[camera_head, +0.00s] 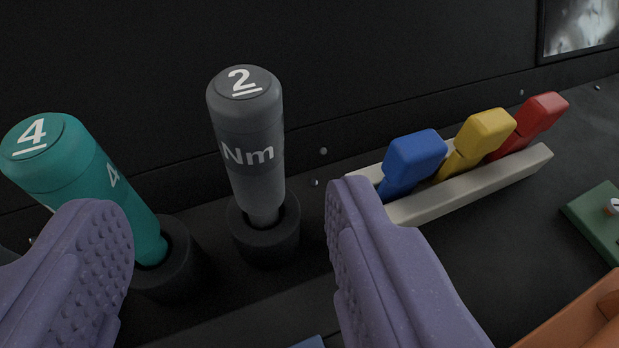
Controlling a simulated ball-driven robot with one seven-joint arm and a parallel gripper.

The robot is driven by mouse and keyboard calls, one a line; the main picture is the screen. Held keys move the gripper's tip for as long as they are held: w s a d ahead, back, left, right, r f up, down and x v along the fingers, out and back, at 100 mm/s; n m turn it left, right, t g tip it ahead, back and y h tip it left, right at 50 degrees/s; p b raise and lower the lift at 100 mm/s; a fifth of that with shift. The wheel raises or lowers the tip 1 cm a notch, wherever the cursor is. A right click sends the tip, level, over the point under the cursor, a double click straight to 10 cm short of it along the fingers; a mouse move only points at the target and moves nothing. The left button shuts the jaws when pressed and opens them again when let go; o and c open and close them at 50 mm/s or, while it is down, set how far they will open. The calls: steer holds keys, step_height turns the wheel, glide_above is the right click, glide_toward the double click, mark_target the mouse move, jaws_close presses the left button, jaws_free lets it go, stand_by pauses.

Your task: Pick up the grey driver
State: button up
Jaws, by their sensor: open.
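The grey driver (250,150) stands nearly upright in a black round holder (265,235). Its top carries a white underlined 2 and its side reads Nm. My gripper (230,225) is open, with one purple padded finger on each side of the picture. The driver stands beyond the fingers, in the gap between them as seen from here. The fingers do not appear to touch it. The driver's lower tip is hidden inside the holder.
A teal driver (85,175) marked 4 leans in its own black holder at left, partly behind my left finger. A pale rack (480,185) holds blue, yellow and red handles at right. A green board (600,220) and an orange object (580,320) lie at the right edge.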

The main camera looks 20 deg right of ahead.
mark_target(249, 151)
steer(key=x, duration=0.2)
steer(key=b+x, duration=0.1)
steer(key=x, duration=0.1)
steer(key=b+x, duration=0.1)
steer(key=x, duration=0.2)
steer(key=shift+s+d+f, duration=0.1)
steer(key=shift+d+f, duration=0.2)
steer(key=shift+w+f+b, duration=0.1)
steer(key=shift+w+b, duration=0.2)
steer(key=shift+w, duration=0.2)
jaws_close()
